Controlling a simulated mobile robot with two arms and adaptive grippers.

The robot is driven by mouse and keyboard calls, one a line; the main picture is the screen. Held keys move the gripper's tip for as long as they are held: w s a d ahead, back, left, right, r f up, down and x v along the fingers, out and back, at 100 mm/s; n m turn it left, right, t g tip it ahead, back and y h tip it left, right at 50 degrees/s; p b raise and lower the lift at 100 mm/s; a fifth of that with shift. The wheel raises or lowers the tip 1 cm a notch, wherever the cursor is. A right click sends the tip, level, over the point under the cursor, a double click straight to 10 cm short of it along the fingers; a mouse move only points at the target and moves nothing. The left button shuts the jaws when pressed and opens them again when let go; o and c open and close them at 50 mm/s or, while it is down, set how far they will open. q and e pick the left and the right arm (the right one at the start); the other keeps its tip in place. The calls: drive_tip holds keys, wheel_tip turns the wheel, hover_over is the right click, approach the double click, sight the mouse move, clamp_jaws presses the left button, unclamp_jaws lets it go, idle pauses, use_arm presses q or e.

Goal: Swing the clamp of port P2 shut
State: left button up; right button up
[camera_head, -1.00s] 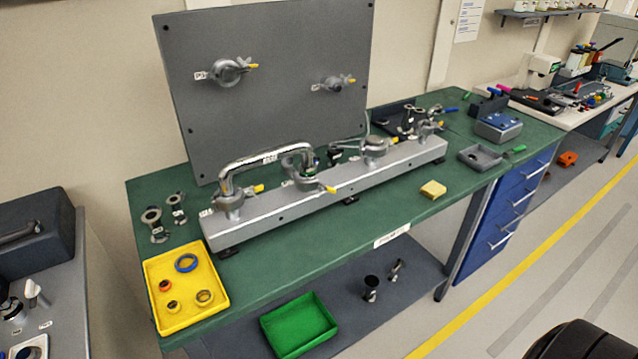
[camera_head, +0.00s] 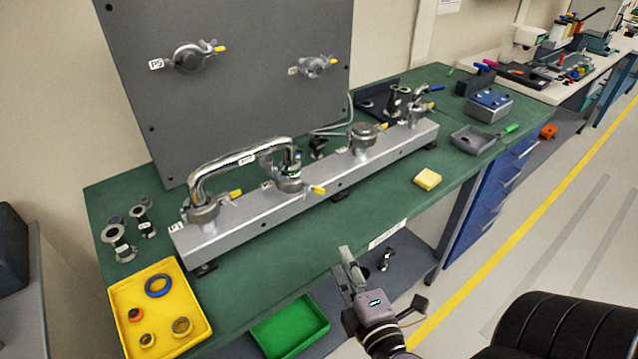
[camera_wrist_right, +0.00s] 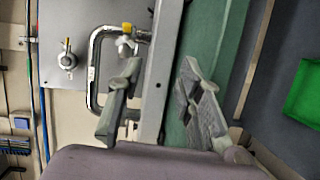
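A grey manifold rail (camera_head: 240,222) lies along the green bench, with several clamped ports with yellow-tipped levers. A braided metal hose (camera_head: 236,160) joins its left-end port clamp (camera_head: 202,211) to the second port clamp (camera_head: 289,181), whose yellow lever tip (camera_head: 318,189) sticks out to the right. My left gripper is out of view.
A yellow tray (camera_head: 190,318) with several rings sits at the bench's front left, beside loose flanged fittings (camera_head: 120,243). A yellow block (camera_head: 427,179) lies near the front edge. A grey panel (camera_head: 240,110) with two ports stands behind. A green tray (camera_head: 290,328) is below.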

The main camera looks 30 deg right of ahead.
wheel_tip(320, 180, up, 4)
drive_tip(key=t, duration=0.1)
drive_tip(key=p, duration=0.7)
approach(320, 192)
drive_tip(key=x, duration=0.9)
drive_tip(key=shift+r, duration=0.15)
drive_tip(key=shift+w+d, duration=0.25)
drive_tip(key=shift+w, duration=0.45)
drive_tip(key=shift+c, duration=0.2)
clamp_jaws()
